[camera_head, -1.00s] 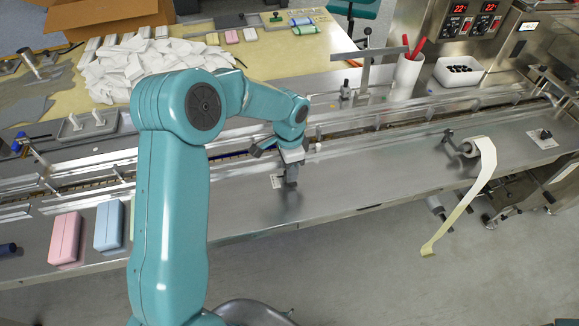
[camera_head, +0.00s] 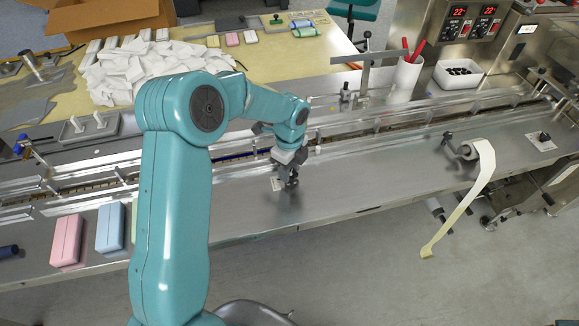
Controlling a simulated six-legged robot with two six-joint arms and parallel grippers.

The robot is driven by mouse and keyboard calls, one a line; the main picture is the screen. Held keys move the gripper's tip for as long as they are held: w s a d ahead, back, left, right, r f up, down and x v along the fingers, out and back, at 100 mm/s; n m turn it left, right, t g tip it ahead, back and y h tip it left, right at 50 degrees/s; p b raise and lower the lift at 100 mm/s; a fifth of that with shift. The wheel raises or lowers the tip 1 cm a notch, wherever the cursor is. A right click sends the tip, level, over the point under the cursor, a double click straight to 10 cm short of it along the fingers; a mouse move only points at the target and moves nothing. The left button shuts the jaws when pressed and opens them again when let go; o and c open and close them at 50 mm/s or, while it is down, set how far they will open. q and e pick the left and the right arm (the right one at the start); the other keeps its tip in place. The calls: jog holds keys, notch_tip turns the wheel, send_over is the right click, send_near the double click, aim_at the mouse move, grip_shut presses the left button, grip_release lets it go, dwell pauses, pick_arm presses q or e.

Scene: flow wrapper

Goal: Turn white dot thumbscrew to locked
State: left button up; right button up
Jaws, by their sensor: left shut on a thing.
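My left gripper (camera_head: 291,183) points down at the steel deck in the middle of the view. It is shut on a small knob beside a light label plate (camera_head: 277,185); I take this knob to be the white dot thumbscrew. The fingers hide most of the knob, so neither its dot nor its angle can be read. A similar dark knob (camera_head: 544,136) stands on another light plate (camera_head: 541,143) at the far right of the deck. My right gripper is not in view.
A guide rail channel (camera_head: 390,133) runs just behind the gripper. Pink (camera_head: 66,240) and blue (camera_head: 110,227) boxes lie on the deck at left. A paper strip (camera_head: 466,205) hangs from a roll at right.

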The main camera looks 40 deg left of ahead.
aim_at(291, 172)
pick_arm(q)
jog(key=m, duration=0.3)
jog(key=m+p, duration=0.1)
jog(key=m, duration=0.1)
jog(key=shift+w+r+m, duration=0.2)
jog(key=shift+w+m, duration=0.05)
jog(key=shift+m, duration=0.05)
jog(key=m+p, duration=0.1)
jog(key=m, duration=0.4)
jog(key=shift+w+m, duration=0.1)
jog(key=shift+m, duration=0.2)
jog(key=o, duration=0.8)
jog(key=shift+o, duration=1.3)
jog(key=shift+d+f, duration=0.1)
notch_tip(291, 172, up, 16)
jog(key=b, duration=0.1)
jog(key=shift+r, duration=0.2)
jog(key=shift+s, duration=0.2)
